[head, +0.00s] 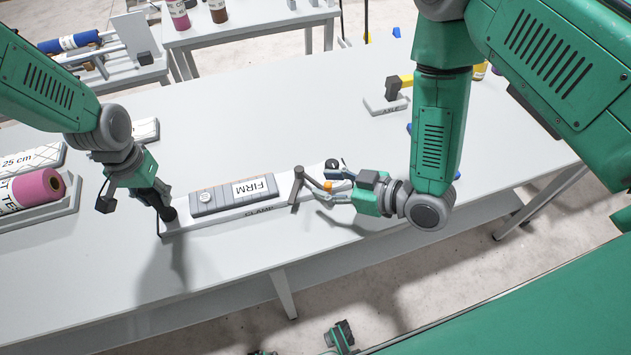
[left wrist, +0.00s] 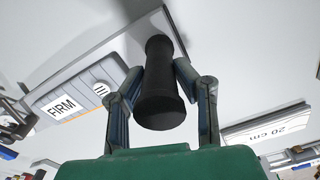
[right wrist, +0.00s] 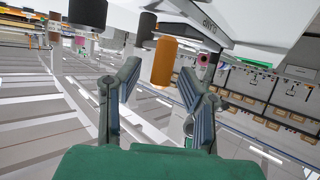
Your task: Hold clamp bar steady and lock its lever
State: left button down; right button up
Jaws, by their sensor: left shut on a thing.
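The clamp base (head: 270,209), marked CLAMP, lies near the table's front edge with a grey ribbed bar (head: 215,199) labelled FIRM on it. The bar also shows in the left wrist view (left wrist: 88,85). My left gripper (head: 166,208) is shut on the black upright knob (left wrist: 160,95) at the base's left end. The dark lever (head: 312,181) at the right end has an orange grip (head: 327,186). My right gripper (head: 335,187) is beside that grip. In the right wrist view the orange grip (right wrist: 163,62) stands between the open fingertips, with gaps visible on both sides.
A pink roll (head: 38,189) in a tray and a 25 cm block (head: 32,159) lie at the left. A grey stand with a black post (head: 392,88) is further back. The table (head: 270,110) is clear behind the clamp. Another table with rolls stands beyond.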

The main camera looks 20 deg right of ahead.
pick_arm(q)
jog(key=shift+s+d+f, duration=0.1)
jog(key=shift+s+f, duration=0.2)
jog(key=shift+s, duration=0.05)
pick_arm(e)
grip_shut()
jog(key=shift+s+a+f+m+t+h, duration=0.1)
jog(key=shift+s+a+m+t+h, duration=0.15)
jog(key=shift+a+m+t+h, duration=0.35)
jog(key=shift+s+a+m+t+h, duration=0.3)
jog(key=shift+a+m+h, duration=0.3)
jog(key=shift+m+h, duration=0.25)
pick_arm(q)
jog(key=shift+d, duration=0.1)
pick_arm(e)
jog(key=shift+a, duration=1.7)
jog(key=shift+w+a, duration=0.3)
jog(key=shift+a, duration=0.4)
jog(key=shift+w+a, duration=0.25)
jog(key=shift+a, duration=0.45)
jog(key=shift+o, duration=1.3)
grip_release()
jog(key=shift+w, duration=0.1)
